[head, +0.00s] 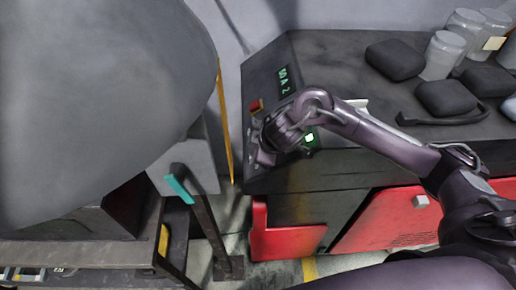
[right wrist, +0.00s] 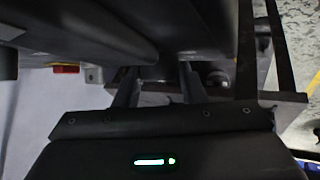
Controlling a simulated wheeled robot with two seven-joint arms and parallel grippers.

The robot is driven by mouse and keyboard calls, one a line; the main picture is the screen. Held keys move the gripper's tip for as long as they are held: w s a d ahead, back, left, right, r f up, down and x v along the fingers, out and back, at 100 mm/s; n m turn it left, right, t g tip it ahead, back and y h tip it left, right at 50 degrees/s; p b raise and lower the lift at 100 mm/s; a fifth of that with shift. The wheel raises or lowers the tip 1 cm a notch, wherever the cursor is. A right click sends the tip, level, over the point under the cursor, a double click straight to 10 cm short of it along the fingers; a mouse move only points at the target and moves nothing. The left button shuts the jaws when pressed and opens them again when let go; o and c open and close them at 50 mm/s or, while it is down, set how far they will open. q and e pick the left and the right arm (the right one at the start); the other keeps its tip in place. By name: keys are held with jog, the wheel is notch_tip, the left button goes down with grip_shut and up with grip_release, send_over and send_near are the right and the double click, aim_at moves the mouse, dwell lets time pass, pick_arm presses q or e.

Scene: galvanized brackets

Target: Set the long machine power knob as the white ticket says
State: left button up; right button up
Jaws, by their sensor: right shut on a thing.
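The long machine (head: 290,50) stands right of centre in the head view, with a dark control panel on its left end. A small display (head: 284,80) shows green characters, too small to read surely. My right gripper (head: 262,153) is at this panel, below a red button (head: 256,105). In the right wrist view its two fingers (right wrist: 157,80) point at the dark panel and are shut on the power knob, which is mostly hidden. A white piece (head: 357,104), perhaps the ticket, shows partly behind my right arm; no writing is readable. My left gripper is not in view.
Black pouches (head: 395,60) and clear jars (head: 442,55) stand on the machine top. Red panels (head: 385,222) form its lower front. A large grey rounded body fills the upper left. A dark post with a teal piece (head: 180,189) stands left of the machine.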

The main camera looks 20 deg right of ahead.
jog(key=shift+s+a+m+t+h, duration=0.1)
jog(key=shift+m+t+h, duration=0.2)
jog(key=shift+m+t, duration=0.1)
jog(key=shift+f+m+t+h, duration=0.2)
jog(key=shift+m+t+h, duration=0.2)
jog(key=shift+m, duration=0.1)
jog(key=shift+s+a+f+m+t+h+b, duration=0.15)
jog(key=shift+m+t+h+b, duration=0.5)
jog(key=shift+b, duration=0.35)
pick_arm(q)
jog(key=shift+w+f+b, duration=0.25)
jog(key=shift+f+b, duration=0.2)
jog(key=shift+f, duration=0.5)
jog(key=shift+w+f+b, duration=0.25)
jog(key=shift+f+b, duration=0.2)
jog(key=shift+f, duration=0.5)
pick_arm(e)
jog(key=shift+m+t+h, duration=0.25)
jog(key=shift+m+h, duration=0.3)
jog(key=shift+m, duration=0.1)
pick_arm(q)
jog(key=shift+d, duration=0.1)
pick_arm(e)
jog(key=shift+r, duration=0.2)
jog(key=o, duration=1)
